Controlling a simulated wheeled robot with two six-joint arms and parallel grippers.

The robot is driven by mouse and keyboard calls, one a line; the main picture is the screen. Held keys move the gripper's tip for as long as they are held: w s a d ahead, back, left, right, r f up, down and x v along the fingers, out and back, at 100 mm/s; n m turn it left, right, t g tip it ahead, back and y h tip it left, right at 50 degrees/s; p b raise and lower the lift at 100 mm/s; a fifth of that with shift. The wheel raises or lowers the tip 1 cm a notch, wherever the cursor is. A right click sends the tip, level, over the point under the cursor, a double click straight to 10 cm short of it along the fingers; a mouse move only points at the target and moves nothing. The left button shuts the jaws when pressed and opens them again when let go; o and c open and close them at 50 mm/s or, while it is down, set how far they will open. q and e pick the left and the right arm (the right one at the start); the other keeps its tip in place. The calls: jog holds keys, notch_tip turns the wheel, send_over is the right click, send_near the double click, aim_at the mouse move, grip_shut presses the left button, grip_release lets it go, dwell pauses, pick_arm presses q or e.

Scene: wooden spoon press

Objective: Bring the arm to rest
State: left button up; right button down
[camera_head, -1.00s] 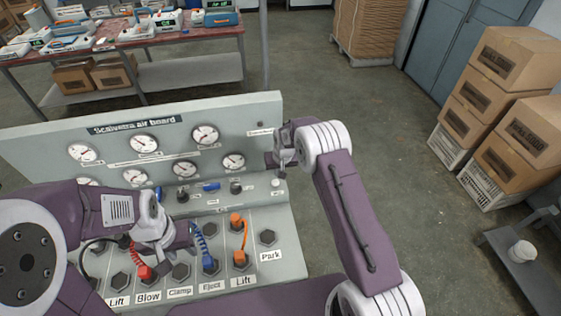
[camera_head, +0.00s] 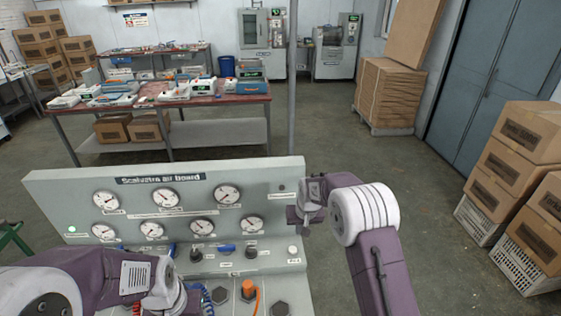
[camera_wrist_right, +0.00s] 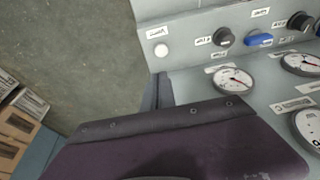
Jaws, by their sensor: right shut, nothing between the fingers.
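The task's arm is not named; both of mine show in the head view. My right gripper (camera_head: 305,222) is shut and empty, held by the right end of the grey air board (camera_head: 262,176). I cannot tell whether it touches the board. My left gripper (camera_head: 183,300) is low at the left, over the lower panel; its fingertips are unclear, near a blue coiled hose (camera_head: 207,298).
The board carries several gauges (camera_head: 228,194), dark knobs, a blue lever (camera_wrist_right: 259,40) and a white button (camera_wrist_right: 161,50). An orange hose plug (camera_head: 249,289) stands on the lower panel. Cardboard boxes (camera_head: 518,185) are stacked at right. Floor between board and boxes is clear.

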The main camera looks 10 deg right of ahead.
jog(key=s+d+r, duration=0.3)
jog(key=s+r, duration=0.3)
jog(key=r, duration=0.2)
jog(key=s+d+f+g, duration=0.1)
jog(key=s+f, duration=0.1)
jog(key=s, duration=0.9)
jog(key=s+f+g+b, duration=0.1)
jog(key=s+f, duration=0.2)
jog(key=s, duration=0.8)
jog(key=shift+s+d+f, duration=0.2)
jog(key=shift+d+f, duration=0.05)
jog(key=shift+d, duration=0.15)
jog(key=shift+s, duration=0.1)
